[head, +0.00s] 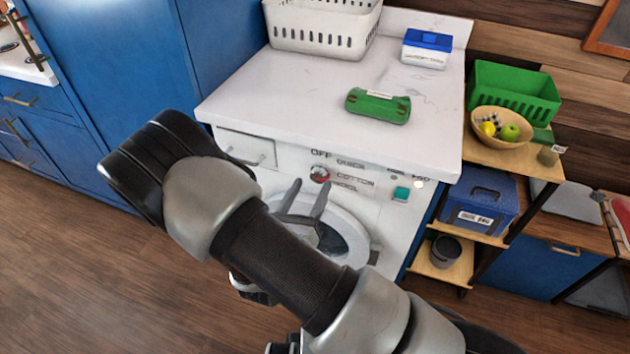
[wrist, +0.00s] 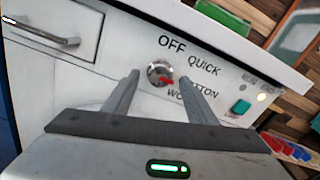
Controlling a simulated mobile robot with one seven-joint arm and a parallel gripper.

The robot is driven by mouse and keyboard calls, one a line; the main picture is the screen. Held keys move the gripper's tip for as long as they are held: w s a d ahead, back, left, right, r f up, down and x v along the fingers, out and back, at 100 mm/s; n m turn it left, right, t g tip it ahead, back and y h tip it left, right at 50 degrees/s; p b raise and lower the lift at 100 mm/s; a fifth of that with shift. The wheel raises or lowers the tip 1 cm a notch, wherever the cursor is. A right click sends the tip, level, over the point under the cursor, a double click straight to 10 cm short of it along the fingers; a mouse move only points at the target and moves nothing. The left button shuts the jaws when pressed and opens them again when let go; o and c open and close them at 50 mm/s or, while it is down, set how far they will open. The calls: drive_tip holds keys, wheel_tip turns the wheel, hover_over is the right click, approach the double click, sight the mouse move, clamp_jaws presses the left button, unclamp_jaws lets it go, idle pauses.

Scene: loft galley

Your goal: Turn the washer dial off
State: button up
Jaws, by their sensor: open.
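The washer (head: 390,226) is white with a round door, under a white countertop. Its dial (head: 320,174) is a round metal knob with a red pointer; it also shows in the wrist view (wrist: 159,72). The labels OFF, QUICK, COTTON and WOOL stand around it. The red pointer is turned to the lower right, away from OFF, toward the partly hidden lower labels. My gripper (head: 308,187) is open and empty in front of the panel. In the wrist view its fingers (wrist: 160,80) stand either side of the dial, apart from it as far as I can tell.
A detergent drawer (wrist: 55,30) with a bar handle is left of the dial. A teal button (head: 401,194) and a small light are at the right. The countertop (head: 285,95) overhangs the panel and holds a white basket (head: 322,28), a green case (head: 378,105) and a blue-lidded box (head: 427,47).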

sight(317, 177)
drive_tip(key=shift+x, duration=1.8)
drive_tip(key=c, duration=1.1)
drive_tip(key=shift+o, duration=0.2)
